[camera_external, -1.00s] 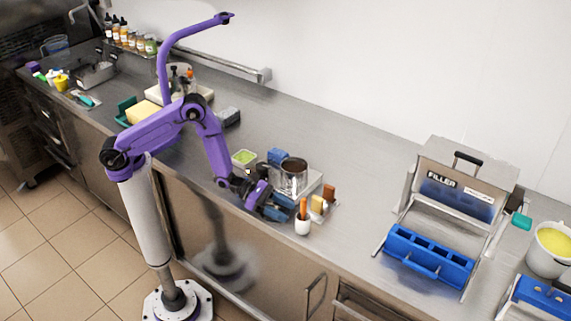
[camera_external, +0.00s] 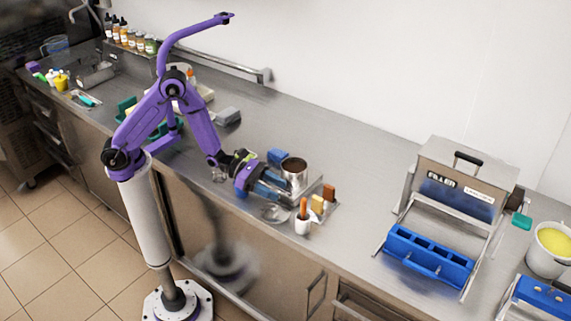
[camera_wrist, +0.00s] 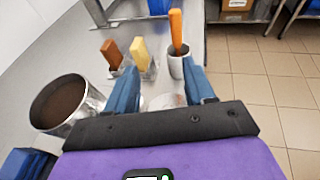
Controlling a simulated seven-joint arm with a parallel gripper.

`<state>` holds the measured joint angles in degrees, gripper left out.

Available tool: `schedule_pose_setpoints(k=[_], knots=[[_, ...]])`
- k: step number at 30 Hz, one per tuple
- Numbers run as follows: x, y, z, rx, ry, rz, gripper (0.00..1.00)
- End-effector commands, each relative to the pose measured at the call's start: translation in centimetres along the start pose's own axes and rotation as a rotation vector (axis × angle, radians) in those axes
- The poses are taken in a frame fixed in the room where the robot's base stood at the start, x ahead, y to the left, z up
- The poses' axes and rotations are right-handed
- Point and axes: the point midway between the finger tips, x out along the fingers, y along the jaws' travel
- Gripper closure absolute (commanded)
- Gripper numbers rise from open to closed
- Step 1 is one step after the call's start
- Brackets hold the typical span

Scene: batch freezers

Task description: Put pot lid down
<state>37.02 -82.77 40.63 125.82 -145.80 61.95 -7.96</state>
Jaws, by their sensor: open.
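The pot lid (camera_external: 272,213) is a silvery round piece lying on the steel counter near its front edge, left of the white cup. In the wrist view a pale part of the lid (camera_wrist: 166,101) shows between and below my fingers; the rest is hidden by my gripper. My gripper (camera_external: 284,193) is open and empty, above the lid and apart from it. Its blue fingers stand wide apart in the wrist view (camera_wrist: 162,85). The metal pot (camera_external: 294,178) stands uncovered behind my gripper, with dark contents; the wrist view shows the pot (camera_wrist: 88,108) left of my fingers.
A white cup (camera_external: 302,226) with an orange-handled tool stands right of the lid. Brown and yellow blocks (camera_wrist: 142,53) stand close by. A blue object (camera_external: 276,156) is beside the pot. The counter (camera_external: 352,207) is clear toward the blue filler tray (camera_external: 428,258).

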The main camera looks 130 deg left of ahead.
Motion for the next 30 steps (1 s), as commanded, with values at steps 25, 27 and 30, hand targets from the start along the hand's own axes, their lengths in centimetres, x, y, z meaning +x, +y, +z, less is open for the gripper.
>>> schedule_pose_setpoints(k=[25, 27, 30], knots=[[-6.1, -6.4, 4.5, 0.408, 0.000, -0.362, 0.46], [-8.0, -7.8, 4.5, 0.520, 0.011, -0.448, 0.46], [-10.8, -9.3, 4.1, 0.682, 0.035, -0.564, 0.46]])
